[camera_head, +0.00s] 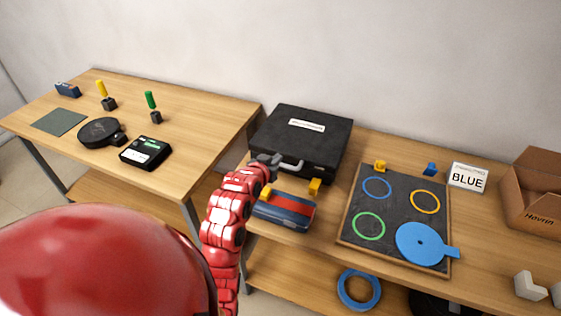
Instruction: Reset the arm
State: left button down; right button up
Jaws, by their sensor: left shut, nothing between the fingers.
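My left arm, red and jointed, comes up in front of the right table. Its dark left gripper (268,160) is at the front of the black case (301,137), near the case's light handle (290,166). The gripper looks shut and empty; I cannot tell whether it touches the case. The case lies closed on the table with a white label on its lid. My right gripper is not in view.
A blue-and-red box (285,211) sits by the arm. A dark board (388,240) with coloured rings and a blue paddle (422,243) lies to the right. A BLUE sign (467,178) and cardboard box (534,192) stand beyond. The left table (190,125) holds small tools.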

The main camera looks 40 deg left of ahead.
pick_arm(q)
jog(key=shift+v, duration=1.15)
